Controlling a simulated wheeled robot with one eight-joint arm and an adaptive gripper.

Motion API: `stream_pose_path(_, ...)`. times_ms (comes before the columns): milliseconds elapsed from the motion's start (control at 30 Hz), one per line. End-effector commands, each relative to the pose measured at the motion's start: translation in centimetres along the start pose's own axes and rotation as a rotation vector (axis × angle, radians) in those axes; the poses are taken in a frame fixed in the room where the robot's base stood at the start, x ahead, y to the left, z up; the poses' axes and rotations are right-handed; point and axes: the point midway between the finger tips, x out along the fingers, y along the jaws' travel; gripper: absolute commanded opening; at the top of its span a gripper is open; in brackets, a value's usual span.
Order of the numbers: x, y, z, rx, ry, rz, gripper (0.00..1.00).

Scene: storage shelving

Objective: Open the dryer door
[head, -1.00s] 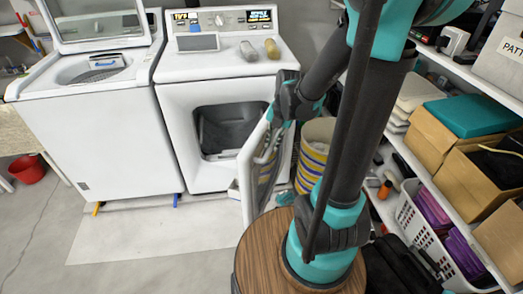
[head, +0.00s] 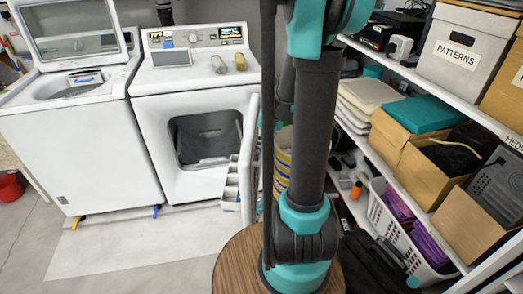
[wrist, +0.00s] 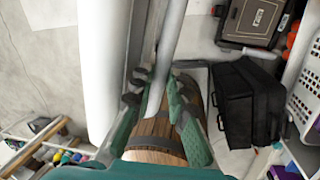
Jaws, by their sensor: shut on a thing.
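The white dryer (head: 192,105) stands right of the washer in the head view. Its front opening (head: 205,140) is uncovered and shows a dark drum. The dryer door (head: 249,165) stands swung out from the right side of the opening, seen nearly edge-on. My arm stands in front of its right part and hides my gripper in the head view. In the wrist view my gripper (wrist: 158,85) has its fingers closed around a long pale bar of the door (wrist: 172,40). The exact contact is partly hidden by the fingers.
The washer (head: 80,130) has its lid up. A striped bin (head: 283,165) stands behind the door and my arm. Shelving with boxes (head: 460,45) and a white basket (head: 400,222) lines the right. The floor in front of the dryer is clear.

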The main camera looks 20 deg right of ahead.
Motion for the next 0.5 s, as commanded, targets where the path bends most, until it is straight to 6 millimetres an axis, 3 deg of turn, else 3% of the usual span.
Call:
stream_pose_path(267,0.12,-0.14,-0.51,0.000,0.009,-0.004,0.00)
stream_pose_path(300,0.12,-0.14,-0.52,0.000,0.009,-0.004,0.19)
stream_pose_path(333,0.11,-0.13,-0.49,0.000,0.009,-0.004,0.23)
stream_pose_path(500,0.07,-0.09,-0.32,0.000,0.006,-0.003,0.25)
